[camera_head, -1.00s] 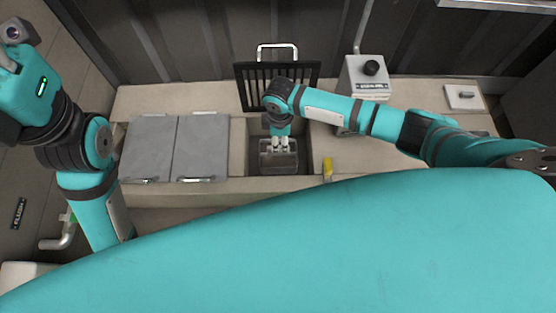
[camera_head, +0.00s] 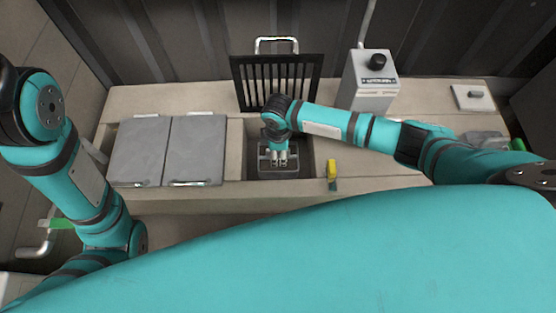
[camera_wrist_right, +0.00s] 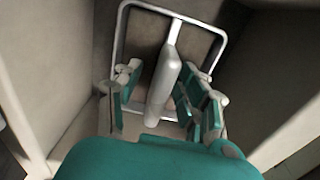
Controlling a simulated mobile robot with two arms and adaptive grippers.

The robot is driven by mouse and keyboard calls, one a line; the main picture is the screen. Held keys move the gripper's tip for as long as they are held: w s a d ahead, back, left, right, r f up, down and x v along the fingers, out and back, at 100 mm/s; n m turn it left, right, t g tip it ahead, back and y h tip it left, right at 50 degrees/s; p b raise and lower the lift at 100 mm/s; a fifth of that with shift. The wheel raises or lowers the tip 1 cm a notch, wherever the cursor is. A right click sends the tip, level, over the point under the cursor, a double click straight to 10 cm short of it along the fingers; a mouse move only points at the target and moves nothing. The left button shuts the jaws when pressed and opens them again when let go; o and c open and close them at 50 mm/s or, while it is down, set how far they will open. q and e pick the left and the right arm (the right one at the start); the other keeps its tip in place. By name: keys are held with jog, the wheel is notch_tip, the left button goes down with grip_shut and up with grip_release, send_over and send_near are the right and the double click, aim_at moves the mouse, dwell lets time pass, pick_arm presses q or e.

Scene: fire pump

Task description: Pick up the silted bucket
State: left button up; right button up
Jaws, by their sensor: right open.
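The silted bucket (camera_head: 265,165) sits down in the open rectangular pit in the counter. My right gripper (camera_head: 280,160) points down into the pit over it and hides much of it in the head view. In the right wrist view the bucket's pale rim (camera_wrist_right: 128,30) and its light bar handle (camera_wrist_right: 164,88) show. The right gripper (camera_wrist_right: 165,92) is open there, with one finger on each side of the handle. I cannot tell whether the fingers touch it. My left arm shows at the left, but its gripper is out of view.
Two grey lids (camera_head: 169,150) lie left of the pit. A black grate (camera_head: 277,80) stands upright behind it. A yellow object (camera_head: 331,171) is at its right front edge, and a grey box with a black knob (camera_head: 369,80) stands behind right. Pit walls are close around the gripper.

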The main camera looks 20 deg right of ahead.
grip_shut()
jog(key=shift+r, duration=0.15)
dwell(0.4)
